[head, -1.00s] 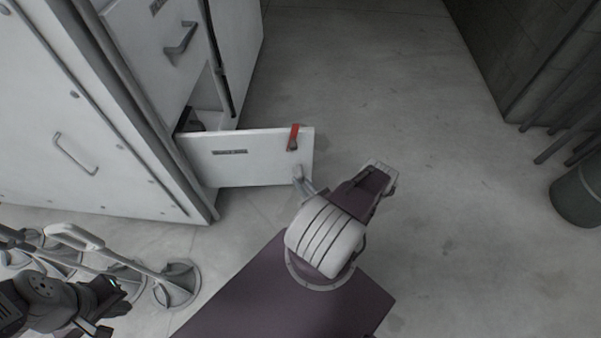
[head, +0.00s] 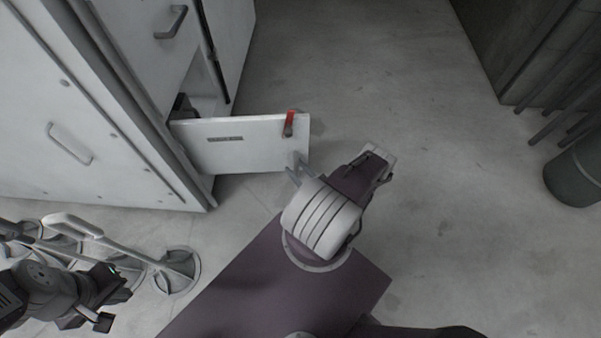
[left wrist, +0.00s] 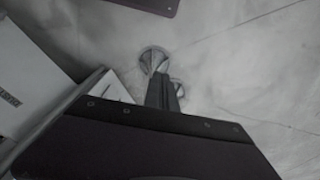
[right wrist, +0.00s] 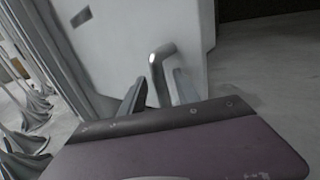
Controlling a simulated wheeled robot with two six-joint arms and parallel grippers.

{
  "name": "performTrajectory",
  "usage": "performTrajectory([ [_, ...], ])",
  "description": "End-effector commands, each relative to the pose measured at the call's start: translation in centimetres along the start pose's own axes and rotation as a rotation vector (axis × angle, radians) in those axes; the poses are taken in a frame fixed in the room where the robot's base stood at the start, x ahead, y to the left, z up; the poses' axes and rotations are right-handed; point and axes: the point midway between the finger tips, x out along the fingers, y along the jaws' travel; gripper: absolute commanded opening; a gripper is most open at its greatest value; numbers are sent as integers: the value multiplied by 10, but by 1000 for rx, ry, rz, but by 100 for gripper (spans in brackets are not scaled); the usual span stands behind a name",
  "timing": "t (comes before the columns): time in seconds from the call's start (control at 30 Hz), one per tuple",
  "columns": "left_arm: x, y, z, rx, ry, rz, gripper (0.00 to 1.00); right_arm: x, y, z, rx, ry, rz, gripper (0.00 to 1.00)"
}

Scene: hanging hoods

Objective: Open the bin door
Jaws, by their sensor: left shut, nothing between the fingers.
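The white bin door (head: 190,145) stands swung out from the cabinet, with a dark opening behind it. It bears a small label and a red latch (head: 289,122) near its free edge. A bent metal handle shows in the right wrist view (right wrist: 163,68) on the door's face. My right gripper (right wrist: 160,88) is open, its two fingers on either side of the handle; contact cannot be told. In the head view my right wrist hides part of this area. My left gripper (left wrist: 163,90) is shut and empty, over the floor at the lower left of the head view.
The white cabinet (head: 60,100) with other handles fills the left. Several stands with round bases (head: 176,272) are close to my left arm. The floor to the right is clear up to a dark green bin (head: 578,175) and some pipes (head: 560,95).

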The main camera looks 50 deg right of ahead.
Motion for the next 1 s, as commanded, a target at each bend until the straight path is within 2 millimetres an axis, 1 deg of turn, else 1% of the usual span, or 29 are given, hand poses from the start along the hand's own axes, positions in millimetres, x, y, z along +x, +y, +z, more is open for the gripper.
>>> performTrajectory([
  [0.17, -9, 0, -1, 0, 0, 0, 0, -20, -2, 3, 0, 0, -10, 38],
  [0.33, -16, 0, -2, 0, 0, 0, 0, -47, -1, 2, 0, 1, -10, 38],
  [0.5, -21, 0, -2, 0, 0, 0, 0, -72, -1, 2, -1, 0, -7, 38],
  [0.6, -22, 0, -2, 0, 0, 0, 0, -82, 0, 1, -1, 0, -4, 38],
  [0.73, -22, 0, -2, 0, 0, 0, 0, -87, 1, 0, 1, 0, 0, 38],
  [1.0, -22, 0, -2, 0, 0, 0, 0, -88, 1, 0, 0, 1, 2, 38],
])
